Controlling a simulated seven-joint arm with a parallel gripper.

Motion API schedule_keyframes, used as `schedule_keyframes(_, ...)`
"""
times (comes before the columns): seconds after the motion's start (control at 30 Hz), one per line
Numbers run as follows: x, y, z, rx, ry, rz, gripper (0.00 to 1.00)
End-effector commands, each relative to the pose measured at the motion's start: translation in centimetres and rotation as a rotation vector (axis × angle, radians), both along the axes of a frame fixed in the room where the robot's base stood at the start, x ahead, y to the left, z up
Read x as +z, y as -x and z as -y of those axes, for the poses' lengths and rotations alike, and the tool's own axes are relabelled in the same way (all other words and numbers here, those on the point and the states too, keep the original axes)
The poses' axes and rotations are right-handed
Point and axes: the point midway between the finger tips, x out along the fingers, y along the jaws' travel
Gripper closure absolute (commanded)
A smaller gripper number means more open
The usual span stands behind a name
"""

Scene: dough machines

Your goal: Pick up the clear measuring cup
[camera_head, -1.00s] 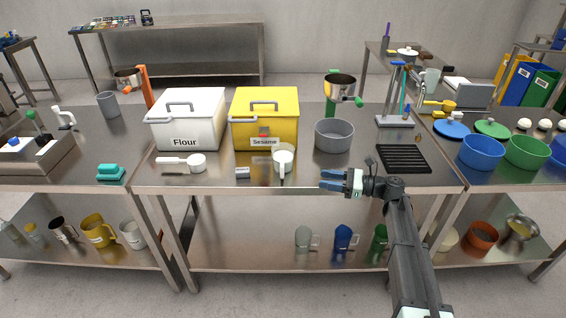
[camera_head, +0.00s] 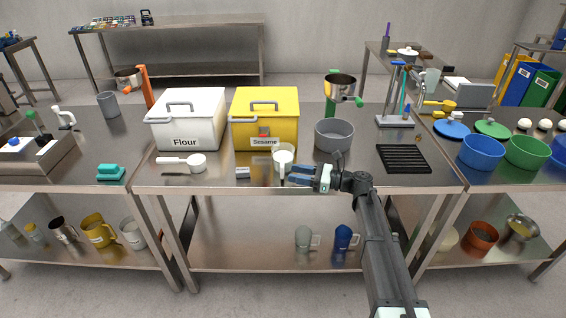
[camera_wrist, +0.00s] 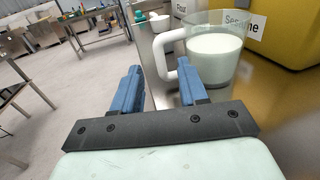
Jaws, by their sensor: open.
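A clear measuring cup (camera_head: 283,157) stands upright on the metal table in front of the yellow Sesame box. In the wrist view the cup (camera_wrist: 216,62) holds something white, and its white handle (camera_wrist: 163,55) points left. My gripper (camera_head: 299,175) is open and empty, just right of the cup and near the table's front edge. In the wrist view the two blue fingers of my gripper (camera_wrist: 158,88) are spread. The handle is ahead of them, closer to the right finger. I cannot tell whether that finger touches it.
The yellow Sesame box (camera_head: 264,121) and white Flour box (camera_head: 187,122) stand behind. A grey pot (camera_head: 334,135) is to the right, a white scoop (camera_head: 196,163) and a small grey block (camera_head: 242,173) to the left. Another clear cup (camera_head: 303,238) stands on the lower shelf.

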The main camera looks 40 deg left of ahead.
Motion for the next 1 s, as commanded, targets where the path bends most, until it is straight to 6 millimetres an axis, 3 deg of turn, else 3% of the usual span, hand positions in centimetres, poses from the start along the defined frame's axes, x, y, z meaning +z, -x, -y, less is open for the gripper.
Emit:
schedule_keyframes(0.3, 0.0, 2.1, -3.4, 0.001, 0.0, 0.0, 0.57)
schedule_keyframes(0.57, 0.0, 2.2, -3.5, 0.0, 0.0, 0.0, 0.58)
schedule_keyframes(1.0, 0.0, 2.1, -3.5, 0.0, 0.0, 0.0, 1.0)
